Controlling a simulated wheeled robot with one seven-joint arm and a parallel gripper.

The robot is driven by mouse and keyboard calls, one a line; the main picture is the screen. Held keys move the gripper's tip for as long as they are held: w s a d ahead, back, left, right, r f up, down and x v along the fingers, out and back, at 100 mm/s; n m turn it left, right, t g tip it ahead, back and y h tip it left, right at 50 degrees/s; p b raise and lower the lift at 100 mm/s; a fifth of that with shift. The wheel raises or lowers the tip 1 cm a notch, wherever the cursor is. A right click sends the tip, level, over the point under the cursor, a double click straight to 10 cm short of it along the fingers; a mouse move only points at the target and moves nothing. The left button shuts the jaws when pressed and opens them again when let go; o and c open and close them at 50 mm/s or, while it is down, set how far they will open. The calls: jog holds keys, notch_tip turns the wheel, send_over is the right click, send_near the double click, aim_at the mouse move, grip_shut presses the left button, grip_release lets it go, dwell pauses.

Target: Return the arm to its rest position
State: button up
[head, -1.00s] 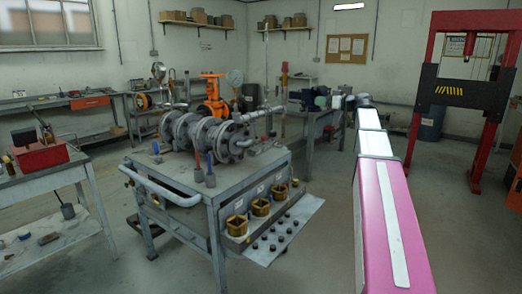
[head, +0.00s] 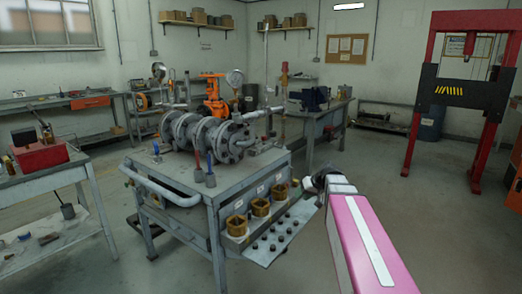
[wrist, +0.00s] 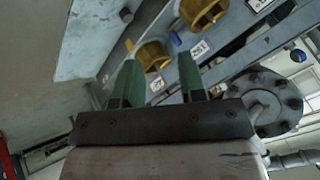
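My pink and white arm reaches in from the lower right of the head view. Its dark end (head: 326,178) is beside the front right of the grey valve cart, but the fingers cannot be made out there. In the wrist view my gripper (wrist: 158,60) shows two green fingers standing apart with nothing held between them. A yellow cup (wrist: 152,55) of the cart shows beyond the fingertips. The gate valve assembly (head: 205,135), grey flanged pipework, sits on the cart top; a flange (wrist: 268,100) shows at the right of the wrist view.
The cart (head: 170,168) has yellow cups (head: 260,206) and a sloped shelf with small dark knobs (head: 273,237) along its front. A red press frame (head: 412,130) stands at right. Benches line the left and back. Floor between cart and press is largely clear.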

jog(key=s+f+m+g+h, duration=0.3)
jog(key=s+f+h, duration=0.3)
jog(key=s+f, duration=1.1)
jog(key=shift+s+d+f+g, duration=0.15)
jog(key=shift+s+d+g, duration=0.25)
jog(key=shift+s+g, duration=0.3)
